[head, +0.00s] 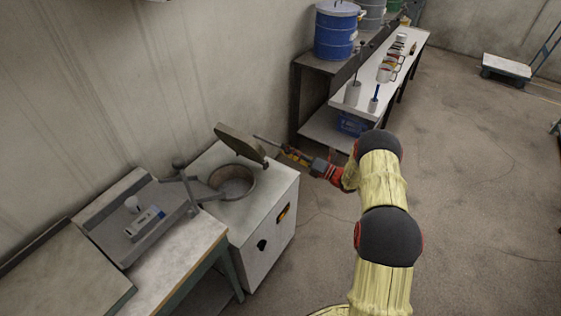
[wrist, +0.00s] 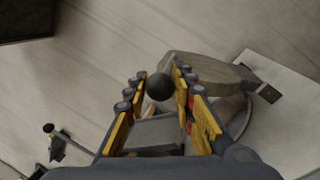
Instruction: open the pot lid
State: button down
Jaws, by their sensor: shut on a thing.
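The pot lid (head: 240,141) is a thick grey-brown slab. It stands raised and tilted on edge above the round pot opening (head: 234,182) in the top of a white cabinet. In the wrist view the lid (wrist: 212,74) shows just beyond the right finger, with part of the pot's rim below it. My gripper (head: 290,153) is at the right of the lid, beside a thin rod. In the wrist view my gripper (wrist: 160,78) is shut with a dark round knob (wrist: 160,87) between its fingertips. The knob's join to the lid is hidden.
The white cabinet (head: 265,230) stands against the wall. A bench (head: 180,262) with a grey tray is on its left. A long table (head: 345,115) with cups and a blue drum (head: 337,30) are behind. Open floor lies to the right.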

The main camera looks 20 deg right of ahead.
jog(key=w+d+m+t+h+b, duration=0.1)
jog(key=w+d+m, duration=0.5)
jog(key=d, duration=0.3)
jog(key=shift+w+f+m, duration=0.15)
jog(key=shift+w+m, duration=0.1)
jog(key=shift+m, duration=0.25)
jog(key=c, duration=1.5)
grip_release()
jog(key=v, duration=1.2)
jog(key=shift+a, duration=0.1)
